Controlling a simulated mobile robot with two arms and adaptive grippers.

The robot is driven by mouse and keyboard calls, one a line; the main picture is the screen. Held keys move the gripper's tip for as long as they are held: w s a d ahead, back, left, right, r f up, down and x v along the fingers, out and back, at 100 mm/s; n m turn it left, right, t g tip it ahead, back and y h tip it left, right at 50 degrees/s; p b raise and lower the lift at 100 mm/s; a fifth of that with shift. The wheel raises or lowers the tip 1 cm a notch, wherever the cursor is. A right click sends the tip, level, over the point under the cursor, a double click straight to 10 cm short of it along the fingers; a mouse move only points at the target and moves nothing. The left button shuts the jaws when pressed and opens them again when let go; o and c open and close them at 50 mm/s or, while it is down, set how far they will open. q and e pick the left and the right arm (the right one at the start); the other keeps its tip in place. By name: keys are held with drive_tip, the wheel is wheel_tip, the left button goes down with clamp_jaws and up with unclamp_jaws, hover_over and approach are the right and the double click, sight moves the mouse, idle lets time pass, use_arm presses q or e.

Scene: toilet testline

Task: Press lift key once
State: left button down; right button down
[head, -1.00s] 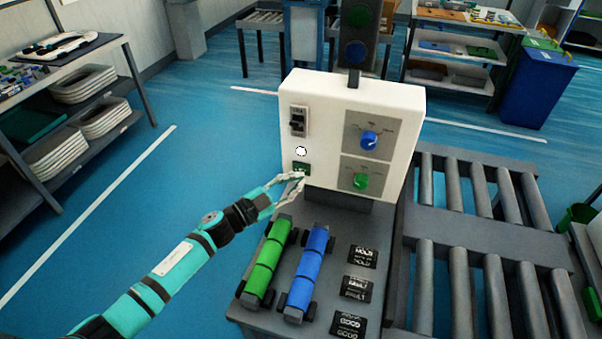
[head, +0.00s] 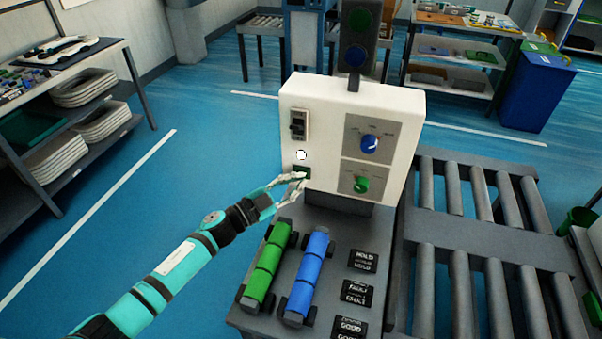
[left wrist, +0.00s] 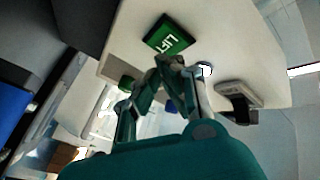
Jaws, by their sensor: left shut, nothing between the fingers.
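The green lift key (left wrist: 170,35), marked LIFT, is on the white control panel and shows clearly in the left wrist view. In the head view the key (head: 299,170) is low on the panel's left side, partly hidden by my fingers. My left gripper (head: 302,177) is shut and empty, with its fingertips at the key's lower edge. In the left wrist view its fingertips (left wrist: 170,62) are just below the key. I cannot tell whether they touch it. My right gripper is not in view.
The white panel (head: 330,110) also carries a switch (head: 298,124), a white round button (head: 301,155), a blue knob (head: 369,144) and a green knob (head: 361,185). Green (head: 267,265) and blue (head: 307,270) rollers lie below, beside black label blocks (head: 357,293). A roller conveyor (head: 480,250) stands right.

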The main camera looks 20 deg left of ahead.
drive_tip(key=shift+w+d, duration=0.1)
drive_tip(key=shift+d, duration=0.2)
use_arm(q)
drive_tip(key=shift+w, duration=0.1)
drive_tip(key=shift+w, duration=0.35)
